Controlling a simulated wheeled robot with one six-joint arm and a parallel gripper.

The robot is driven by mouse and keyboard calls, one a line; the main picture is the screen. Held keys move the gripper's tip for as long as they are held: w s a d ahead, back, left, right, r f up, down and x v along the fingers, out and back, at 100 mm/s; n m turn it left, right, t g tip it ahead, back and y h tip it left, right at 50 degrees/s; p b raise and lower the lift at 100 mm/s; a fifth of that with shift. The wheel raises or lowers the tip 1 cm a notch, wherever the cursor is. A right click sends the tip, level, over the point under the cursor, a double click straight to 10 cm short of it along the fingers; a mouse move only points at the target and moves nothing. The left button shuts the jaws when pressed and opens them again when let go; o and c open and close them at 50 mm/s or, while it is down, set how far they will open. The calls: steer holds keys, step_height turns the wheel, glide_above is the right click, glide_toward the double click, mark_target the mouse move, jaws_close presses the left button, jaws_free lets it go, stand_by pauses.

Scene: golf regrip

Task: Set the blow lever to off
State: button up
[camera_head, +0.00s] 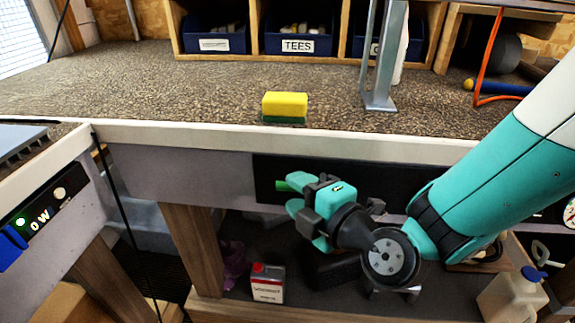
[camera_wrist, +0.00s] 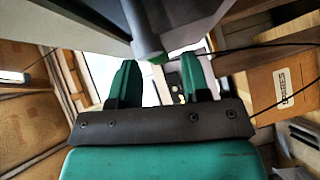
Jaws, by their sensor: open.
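My gripper (camera_head: 293,196) is open in front of the bench's front edge, its teal fingers pointing left in the head view. A bright green piece (camera_head: 282,186) shows by the fingertips, against a black panel (camera_head: 266,167) under the worktop. In the wrist view, a grey rod with a green end (camera_wrist: 149,42) reaches down towards the gap between my fingers (camera_wrist: 160,66). I cannot tell whether it is the blow lever, nor whether a finger touches it. No lever label is readable; my gripper and arm hide part of the black panel.
A yellow and green sponge (camera_head: 285,107) lies on the worktop (camera_head: 150,85), left of a grey metal stand (camera_head: 379,98). A control panel (camera_head: 45,212) is at the left. A white, red-capped can (camera_head: 267,284) and a jug (camera_head: 512,297) stand below.

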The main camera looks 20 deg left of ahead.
mark_target(291, 190)
steer(key=shift+p+x, duration=0.8)
steer(key=shift+x, duration=0.8)
jaws_close()
